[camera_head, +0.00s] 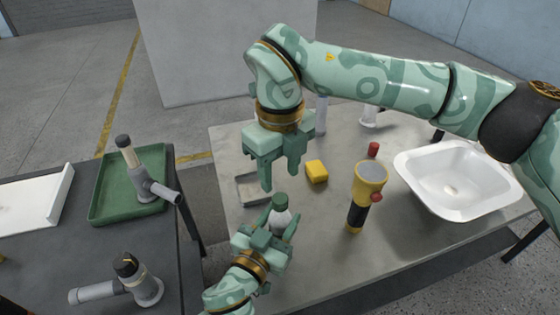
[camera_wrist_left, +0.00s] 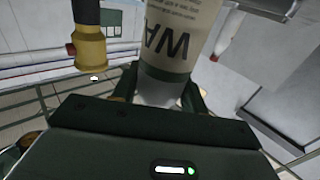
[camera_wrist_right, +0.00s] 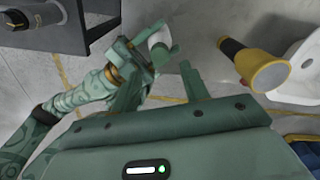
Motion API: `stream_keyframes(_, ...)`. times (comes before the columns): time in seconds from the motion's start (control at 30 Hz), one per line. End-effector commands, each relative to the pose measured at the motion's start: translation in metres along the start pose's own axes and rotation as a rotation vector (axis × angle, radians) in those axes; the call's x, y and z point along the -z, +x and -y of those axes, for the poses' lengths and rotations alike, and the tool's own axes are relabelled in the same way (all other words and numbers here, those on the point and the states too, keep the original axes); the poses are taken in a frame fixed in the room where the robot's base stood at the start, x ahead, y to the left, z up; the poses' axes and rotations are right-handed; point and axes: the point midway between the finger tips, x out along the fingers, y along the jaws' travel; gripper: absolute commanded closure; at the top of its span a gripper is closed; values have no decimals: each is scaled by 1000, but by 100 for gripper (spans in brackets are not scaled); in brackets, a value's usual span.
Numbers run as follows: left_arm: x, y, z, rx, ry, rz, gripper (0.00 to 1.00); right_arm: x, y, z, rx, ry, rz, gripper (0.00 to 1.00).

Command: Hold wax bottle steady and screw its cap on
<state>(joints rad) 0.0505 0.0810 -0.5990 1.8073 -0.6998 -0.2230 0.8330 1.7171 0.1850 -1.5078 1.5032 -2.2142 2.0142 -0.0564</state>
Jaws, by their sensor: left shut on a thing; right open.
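The wax bottle (camera_head: 281,217) is pale with a green top in the head view. My left gripper (camera_head: 278,222) is shut around it above the table's near left part. The left wrist view shows the bottle's cream body (camera_wrist_left: 186,25) with upside-down dark lettering. Its pale body also shows in the right wrist view (camera_wrist_right: 158,40). I cannot tell whether the green top is a separate cap. My right gripper (camera_head: 280,178) is open just above the bottle, fingers pointing down, with nothing visible between them. In the right wrist view its fingers (camera_wrist_right: 158,76) are apart.
A grey table (camera_head: 315,232) carries a yellow block (camera_head: 317,171), a yellow-black flashlight (camera_head: 369,183), a small red object (camera_head: 373,149), a white basin (camera_head: 450,205) and a grey tray (camera_head: 246,193). A dark table on the left holds a green tray (camera_head: 103,192) and grey pipe-like fittings (camera_head: 147,288).

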Motion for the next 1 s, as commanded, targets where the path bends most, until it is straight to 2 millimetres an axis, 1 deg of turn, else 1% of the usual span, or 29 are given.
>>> stream_keyframes(0.03,0,0,0,0,0,0,100,1,9,0,-2,0,-3,55)
stream_keyframes(0.1,0,0,0,0,0,0,100,1,21,0,-3,0,-3,55)
stream_keyframes(0.33,0,0,0,0,0,0,100,0,52,0,-2,0,-2,55)
stream_keyframes(0.5,0,0,0,0,0,0,100,0,62,0,0,1,-1,55)
stream_keyframes(0.77,0,0,0,0,0,0,100,0,63,0,0,0,0,55)
stream_keyframes(0.8,0,0,0,0,0,0,100,0,63,0,0,0,0,58)
stream_keyframes(0.87,0,0,0,0,0,0,100,0,63,0,0,0,0,74)
stream_keyframes(0.9,0,0,0,0,0,0,100,0,63,0,0,0,0,86)
stream_keyframes(0.93,0,0,0,0,0,0,100,0,63,0,0,0,0,94)
stream_keyframes(0.97,0,0,0,0,0,0,100,0,63,0,0,0,0,100)
stream_keyframes(1.0,0,0,0,0,0,0,100,0,63,0,0,0,0,100)
